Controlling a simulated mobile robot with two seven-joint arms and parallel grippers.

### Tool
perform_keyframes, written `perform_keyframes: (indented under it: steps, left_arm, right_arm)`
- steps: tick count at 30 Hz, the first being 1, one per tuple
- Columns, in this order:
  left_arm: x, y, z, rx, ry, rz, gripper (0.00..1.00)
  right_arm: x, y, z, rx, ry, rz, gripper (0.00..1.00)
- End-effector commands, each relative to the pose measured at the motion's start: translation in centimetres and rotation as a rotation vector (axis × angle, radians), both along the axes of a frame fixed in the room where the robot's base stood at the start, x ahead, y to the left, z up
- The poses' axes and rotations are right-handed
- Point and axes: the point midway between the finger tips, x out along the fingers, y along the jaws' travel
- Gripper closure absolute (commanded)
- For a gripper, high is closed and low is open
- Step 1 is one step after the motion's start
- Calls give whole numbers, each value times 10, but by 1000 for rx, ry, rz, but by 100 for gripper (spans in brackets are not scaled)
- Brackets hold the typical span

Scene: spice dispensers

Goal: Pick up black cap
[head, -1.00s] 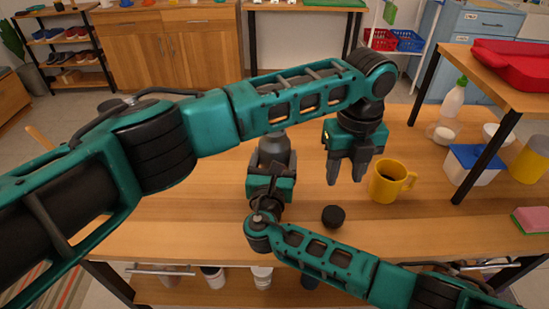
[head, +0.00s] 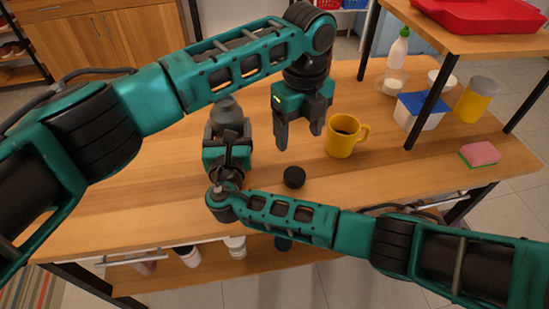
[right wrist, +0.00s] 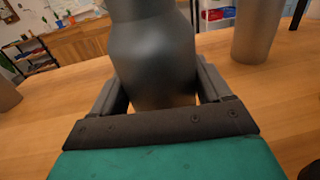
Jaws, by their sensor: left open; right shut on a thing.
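The black cap (head: 294,176) lies on the wooden table near its front edge, in the head view. My left gripper (head: 299,139) points down with its fingers apart and empty, just above and behind the cap in the picture, not touching it. My right gripper (head: 228,156) is shut on a grey dispenser bottle (head: 227,114), upright at the left of the cap. The right wrist view shows the bottle (right wrist: 153,55) between the right gripper's fingers (right wrist: 160,95); its top is cut off there.
A yellow mug (head: 341,144) with dark contents stands close right of my left gripper. Farther right are a blue-lidded container (head: 425,112), a white bottle (head: 397,53) and a pink-green sponge (head: 479,154). A raised shelf (head: 480,45) stands at the right. The table's left is clear.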

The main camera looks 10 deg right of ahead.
Motion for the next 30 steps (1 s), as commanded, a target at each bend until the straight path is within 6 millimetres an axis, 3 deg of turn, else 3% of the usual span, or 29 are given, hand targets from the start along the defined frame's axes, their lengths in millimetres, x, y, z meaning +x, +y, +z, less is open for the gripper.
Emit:
perform_keyframes:
  steps: [4, 21, 30]
  left_arm:
    - [-1, -2, 0, -1, 2, 264, 17]
    - [-3, -3, -2, -1, 4, 1364, 17]
    - [-3, -2, -5, 0, 2, 1626, 17]
  right_arm:
    - [0, 0, -1, -1, 2, -1, 68]
    - [0, 0, -1, -1, 2, -1, 68]
    - [0, 0, -1, -1, 2, -1, 68]
